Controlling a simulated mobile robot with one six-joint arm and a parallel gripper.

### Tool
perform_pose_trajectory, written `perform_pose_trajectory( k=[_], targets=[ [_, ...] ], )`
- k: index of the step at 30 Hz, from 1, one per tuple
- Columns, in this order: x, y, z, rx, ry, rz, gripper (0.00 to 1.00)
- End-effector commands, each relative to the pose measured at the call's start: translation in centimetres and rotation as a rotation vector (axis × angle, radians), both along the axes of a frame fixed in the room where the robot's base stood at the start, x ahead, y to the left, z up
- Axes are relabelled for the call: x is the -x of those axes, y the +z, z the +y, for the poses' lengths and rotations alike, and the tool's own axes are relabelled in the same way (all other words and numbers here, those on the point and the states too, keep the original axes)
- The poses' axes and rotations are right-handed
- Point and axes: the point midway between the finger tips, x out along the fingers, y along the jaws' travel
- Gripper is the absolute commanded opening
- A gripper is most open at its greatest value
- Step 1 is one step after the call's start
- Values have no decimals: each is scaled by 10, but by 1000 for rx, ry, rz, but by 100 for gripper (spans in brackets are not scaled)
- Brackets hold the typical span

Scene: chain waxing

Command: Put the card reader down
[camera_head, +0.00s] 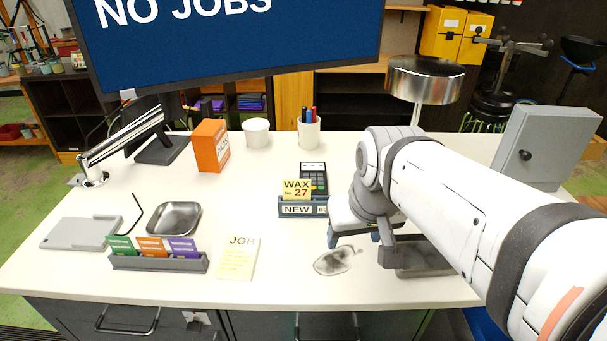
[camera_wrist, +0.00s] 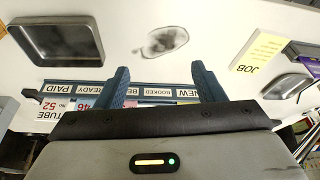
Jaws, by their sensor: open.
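The card reader (camera_head: 314,175) is a dark handheld device with a keypad and a pale top. It is on the white desk, just behind the label rack (camera_head: 288,208), which hides its lower part. My gripper (camera_head: 353,237) is to the right of the card reader and nearer the front, apart from it. In the wrist view, my gripper (camera_wrist: 163,82) has its two blue fingers spread with nothing held between them. The label rack (camera_wrist: 150,84) lies beyond the fingers there. I cannot make out the card reader in the wrist view.
A yellow WAX card (camera_head: 296,189) stands in the rack. A JOB sheet (camera_head: 238,258), a card holder (camera_head: 160,262) and a metal dish (camera_head: 173,218) are at left. A smudge (camera_head: 335,260) marks the desk front. A metal tray (camera_wrist: 55,58) is at right, under my arm.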

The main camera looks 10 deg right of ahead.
Motion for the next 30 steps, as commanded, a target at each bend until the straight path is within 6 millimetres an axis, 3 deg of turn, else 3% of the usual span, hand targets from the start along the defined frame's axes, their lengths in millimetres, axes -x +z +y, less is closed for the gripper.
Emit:
perform_pose_trajectory(
  k=[7, 12, 14, 24, 30],
  targets=[
    [-89, 22, -1, -12, -49, 82, 83],
    [-150, 24, -1, -17, -83, 138, 96],
    [-172, 22, 0, -19, -94, 158, 96],
    [-285, -15, 0, -25, -158, 264, 96],
    [-322, -37, 0, -27, -183, 303, 96]
  ],
)
